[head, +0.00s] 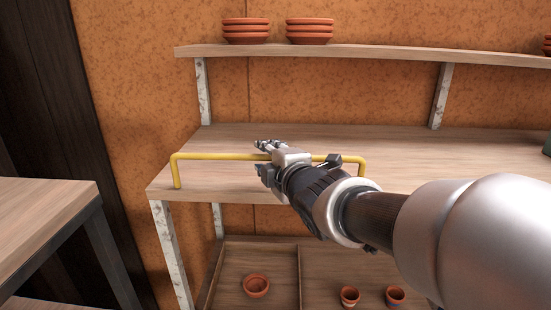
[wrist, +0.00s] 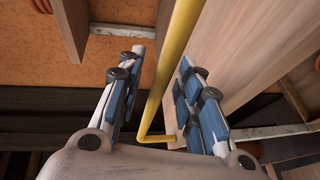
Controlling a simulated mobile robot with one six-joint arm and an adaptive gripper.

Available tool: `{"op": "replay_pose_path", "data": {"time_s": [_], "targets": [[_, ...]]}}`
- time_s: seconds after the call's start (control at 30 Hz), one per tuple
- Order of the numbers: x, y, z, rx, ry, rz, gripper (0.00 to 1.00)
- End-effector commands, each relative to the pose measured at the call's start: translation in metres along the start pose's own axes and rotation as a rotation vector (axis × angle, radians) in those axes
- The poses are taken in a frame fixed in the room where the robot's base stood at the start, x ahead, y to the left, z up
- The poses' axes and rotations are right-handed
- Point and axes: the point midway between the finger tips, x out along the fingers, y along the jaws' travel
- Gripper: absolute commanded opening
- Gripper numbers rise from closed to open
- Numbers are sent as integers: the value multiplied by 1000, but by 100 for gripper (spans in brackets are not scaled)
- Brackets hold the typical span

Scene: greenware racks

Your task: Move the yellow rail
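The yellow rail (head: 217,156) is a thin bar with bent-down ends, standing along the front edge of the middle shelf (head: 400,160) in the head view. My gripper (head: 268,147) reaches over the rail near its middle and hides part of it. In the wrist view the yellow rail (wrist: 172,65) runs lengthwise between the two blue-padded fingers of my gripper (wrist: 160,95). The fingers are spread, with a visible gap on each side of the rail. The rail's bent end shows at the lower middle of that view.
Stacks of terracotta dishes (head: 246,31) stand on the upper shelf (head: 400,54). Below, a divided wooden tray (head: 290,244) holds a bowl (head: 256,285) and small pots (head: 349,296). A wooden table (head: 45,215) stands at the left. The middle shelf behind the rail looks clear.

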Motion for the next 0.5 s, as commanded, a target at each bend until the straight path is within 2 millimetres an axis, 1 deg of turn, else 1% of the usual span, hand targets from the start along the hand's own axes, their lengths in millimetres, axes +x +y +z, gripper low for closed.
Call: {"op": "replay_pose_path", "data": {"time_s": [0.27,0.5], "targets": [[2,0,0,0,0,-1,33],[1,0,0,0,0,-1,18]]}}
